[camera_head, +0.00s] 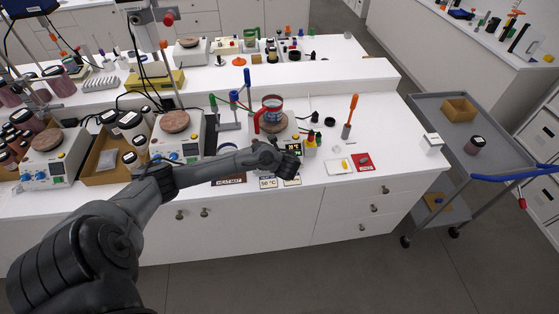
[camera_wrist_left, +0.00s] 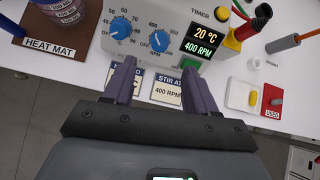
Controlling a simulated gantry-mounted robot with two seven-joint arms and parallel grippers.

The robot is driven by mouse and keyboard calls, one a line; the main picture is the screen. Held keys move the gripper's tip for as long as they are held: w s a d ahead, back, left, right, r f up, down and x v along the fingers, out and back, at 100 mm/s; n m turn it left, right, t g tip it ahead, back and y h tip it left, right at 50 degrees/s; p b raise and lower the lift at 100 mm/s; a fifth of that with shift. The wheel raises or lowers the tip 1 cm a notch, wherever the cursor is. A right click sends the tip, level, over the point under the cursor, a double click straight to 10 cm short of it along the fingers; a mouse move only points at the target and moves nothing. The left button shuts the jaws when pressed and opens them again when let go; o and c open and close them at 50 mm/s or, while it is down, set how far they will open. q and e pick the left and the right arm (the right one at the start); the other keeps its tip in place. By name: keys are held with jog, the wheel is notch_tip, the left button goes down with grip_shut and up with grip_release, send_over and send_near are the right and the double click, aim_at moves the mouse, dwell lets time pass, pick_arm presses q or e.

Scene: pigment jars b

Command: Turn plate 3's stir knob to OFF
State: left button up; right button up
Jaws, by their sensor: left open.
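In the head view three stirring hot plates stand on the white bench; no plate numbers are readable. My left gripper (camera_head: 272,159) is at the front of the rightmost plate (camera_head: 291,134), which carries a red-handled vessel (camera_head: 271,110). The display (camera_wrist_left: 206,41) reads 20 °C and 400 RPM. My left gripper (camera_wrist_left: 158,84) is open, its fingertips just below the stir knob, apart from it. My right gripper is out of view.
A brown heat mat (camera_wrist_left: 48,44) with a jar (camera_wrist_left: 62,10) lies left of the plate. Cards (camera_wrist_left: 167,91) lie before it, one reading STIR AT 400 RPM. A white tray (camera_wrist_left: 241,95) and red USED card (camera_wrist_left: 272,101) lie right.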

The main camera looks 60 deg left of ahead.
pick_arm(q)
jog(key=b+x, duration=0.2)
jog(key=x, duration=0.7)
jog(key=shift+w+a+f, duration=0.2)
jog(key=shift+a+f, duration=0.05)
jog(key=shift+a, duration=0.05)
jog(key=c, duration=1.1)
jog(key=shift+o, duration=0.2)
